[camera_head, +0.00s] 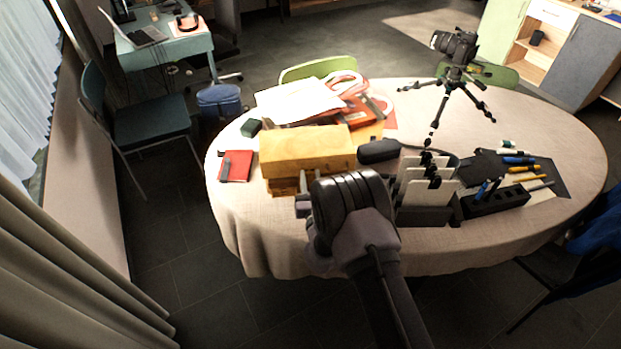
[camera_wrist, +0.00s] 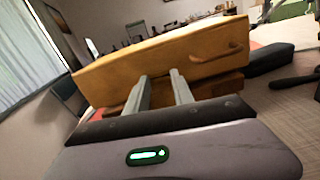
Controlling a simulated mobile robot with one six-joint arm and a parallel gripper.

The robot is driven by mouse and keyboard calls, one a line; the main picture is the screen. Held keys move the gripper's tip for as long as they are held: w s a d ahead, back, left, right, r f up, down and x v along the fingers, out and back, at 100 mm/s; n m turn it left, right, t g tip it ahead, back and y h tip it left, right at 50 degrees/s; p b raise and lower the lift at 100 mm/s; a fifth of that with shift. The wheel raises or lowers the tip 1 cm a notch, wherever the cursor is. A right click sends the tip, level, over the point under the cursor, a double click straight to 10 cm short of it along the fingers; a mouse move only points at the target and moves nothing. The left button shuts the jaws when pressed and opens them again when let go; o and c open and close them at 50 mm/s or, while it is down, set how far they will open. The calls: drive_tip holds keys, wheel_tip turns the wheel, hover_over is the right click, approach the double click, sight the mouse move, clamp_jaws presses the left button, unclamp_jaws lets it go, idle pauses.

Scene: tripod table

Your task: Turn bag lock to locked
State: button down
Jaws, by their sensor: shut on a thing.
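The bag is a tan-yellow block-like case (camera_head: 305,149) at the table's near left, with a lower brown part beneath it. In the wrist view the bag (camera_wrist: 155,63) fills the middle, with a curved handle-like strip at its right. My gripper (camera_head: 303,205) is at the bag's near side. In the wrist view its two grey fingers (camera_wrist: 160,78) reach the bag's lower front edge, a small gap between them. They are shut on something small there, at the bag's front. The lock itself is hidden by the fingers, so its turn position cannot be seen.
Papers and books (camera_head: 300,102) lie behind the bag, and a red notebook (camera_head: 236,166) at its left. A black case (camera_head: 379,151), card holders (camera_head: 428,185) and a pen block (camera_head: 497,202) stand to the right. A camera on a tripod (camera_head: 455,75) stands at the back.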

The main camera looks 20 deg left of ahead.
drive_tip(key=m, duration=0.4)
drive_tip(key=shift+d, duration=0.1)
drive_tip(key=shift+f+m, duration=0.15)
drive_tip(key=shift+m, duration=3.05)
drive_tip(key=shift+f+m, duration=0.1)
drive_tip(key=shift+m, duration=3.1)
drive_tip(key=c, duration=1.1)
unclamp_jaws()
